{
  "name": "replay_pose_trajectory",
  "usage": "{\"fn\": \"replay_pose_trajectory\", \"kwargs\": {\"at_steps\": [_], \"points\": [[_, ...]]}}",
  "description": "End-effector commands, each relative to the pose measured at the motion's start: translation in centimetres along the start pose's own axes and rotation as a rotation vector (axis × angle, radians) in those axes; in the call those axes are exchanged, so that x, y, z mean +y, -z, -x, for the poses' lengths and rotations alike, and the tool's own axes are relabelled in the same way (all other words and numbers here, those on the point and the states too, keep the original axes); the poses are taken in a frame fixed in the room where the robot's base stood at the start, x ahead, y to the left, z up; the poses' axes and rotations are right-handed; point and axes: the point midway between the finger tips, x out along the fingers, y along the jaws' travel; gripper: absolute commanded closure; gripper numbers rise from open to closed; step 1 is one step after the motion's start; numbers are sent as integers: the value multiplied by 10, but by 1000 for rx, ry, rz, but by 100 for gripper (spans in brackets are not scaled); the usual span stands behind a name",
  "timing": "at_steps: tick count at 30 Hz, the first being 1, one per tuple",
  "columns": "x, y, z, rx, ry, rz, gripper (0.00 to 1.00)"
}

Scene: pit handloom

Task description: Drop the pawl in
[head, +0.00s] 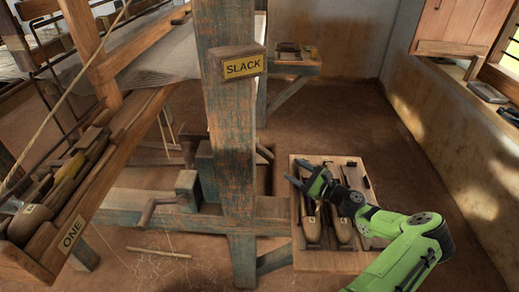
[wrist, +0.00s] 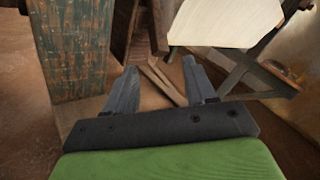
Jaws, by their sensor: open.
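My gripper (head: 304,180) is open and empty above the wooden tray at the right of the post in the head view. In the wrist view its two dark fingers (wrist: 160,66) point forward, well apart. A slim wooden bar (head: 265,153) shows just right of the post in the head view; I cannot tell if it is the pawl. Two thin wooden pieces (wrist: 162,82) appear beyond and between the fingers in the wrist view, apart from them. No ratchet can be made out; the post may hide it.
The blue-worn post (head: 232,150) carries a block labelled SLACK (head: 243,68). The tray (head: 335,262) holds several shuttles (head: 341,222). A rack labelled ONE (head: 71,235) is at far left. Floor at right is clear.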

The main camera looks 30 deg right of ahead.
Motion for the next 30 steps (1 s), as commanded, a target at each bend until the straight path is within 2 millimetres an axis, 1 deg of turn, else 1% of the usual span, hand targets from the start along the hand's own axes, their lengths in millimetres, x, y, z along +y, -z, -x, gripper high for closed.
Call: {"fn": "replay_pose_trajectory", "kwargs": {"at_steps": [5, 9, 15, 18, 21, 23, 30], "points": [[3, 0, -37, -3, -9, 4, 45], [4, 0, -73, -4, -9, 5, 45], [5, 0, -122, -3, -10, 6, 45], [4, 0, -140, -1, -9, 6, 45], [3, 0, -150, 0, -9, 5, 45], [3, -1, -154, 0, -8, 4, 45], [3, -2, -155, 0, -8, 4, 45]]}}
